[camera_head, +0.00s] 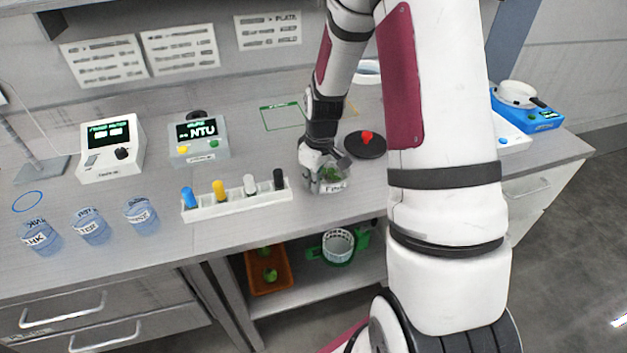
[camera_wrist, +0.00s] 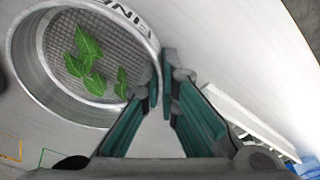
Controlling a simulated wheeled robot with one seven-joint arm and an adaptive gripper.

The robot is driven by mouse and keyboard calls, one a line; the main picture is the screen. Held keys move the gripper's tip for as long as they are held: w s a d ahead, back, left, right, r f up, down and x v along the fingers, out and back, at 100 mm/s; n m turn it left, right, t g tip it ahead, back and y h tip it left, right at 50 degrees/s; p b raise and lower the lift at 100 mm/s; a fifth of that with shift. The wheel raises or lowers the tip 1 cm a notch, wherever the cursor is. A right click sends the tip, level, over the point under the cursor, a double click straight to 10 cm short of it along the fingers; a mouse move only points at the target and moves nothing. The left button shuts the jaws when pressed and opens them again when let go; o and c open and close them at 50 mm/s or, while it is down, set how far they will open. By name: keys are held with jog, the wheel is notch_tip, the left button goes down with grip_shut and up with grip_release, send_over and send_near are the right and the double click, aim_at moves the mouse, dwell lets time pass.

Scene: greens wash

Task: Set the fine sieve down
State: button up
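The fine sieve (camera_wrist: 98,119) is a round metal ring with a mesh floor and the label FINE on its wall. Several green leaves (camera_wrist: 88,50) lie on its mesh. In the head view the sieve (camera_head: 330,187) is near the front edge of the bench, below my wrist. My gripper (camera_wrist: 164,82) has its fingers closed together at the sieve's wall, one on each side of the rim. In the head view my gripper (camera_head: 318,165) partly hides the sieve. Whether the sieve touches the bench cannot be told.
A black disc with a red knob (camera_head: 366,139) stands right of the sieve. A rack of coloured-capped items (camera_head: 236,202) is to its left. A green outline (camera_head: 283,116) lies on clear bench behind. Meters (camera_head: 198,139) and blue beakers (camera_head: 91,228) stand further left.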

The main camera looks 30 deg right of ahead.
jog(key=o, duration=0.3)
jog(key=shift+r, duration=0.1)
notch_tip(320, 180, up, 12)
jog(key=s, duration=0.1)
jog(key=s+a+r+m+t+h, duration=0.1)
jog(key=s+a+r, duration=0.3)
jog(key=r, duration=0.2)
jog(key=s+a+r+m+t, duration=0.1)
jog(key=s+a+r, duration=0.3)
jog(key=s+r, duration=0.15)
jog(key=s+a+r, duration=0.1)
jog(key=s+a, duration=0.1)
jog(key=s, duration=0.1)
jog(key=s+a+r+m+t, duration=0.1)
jog(key=s+a+r, duration=0.1)
jog(key=s, duration=0.2)
jog(key=s+a+r+m, duration=0.1)
jog(key=s+a, duration=0.1)
jog(key=s, duration=0.2)
jog(key=shift+s+r+t+y, duration=0.25)
jog(key=shift+r+t+y, duration=0.05)
jog(key=shift+t, duration=0.1)
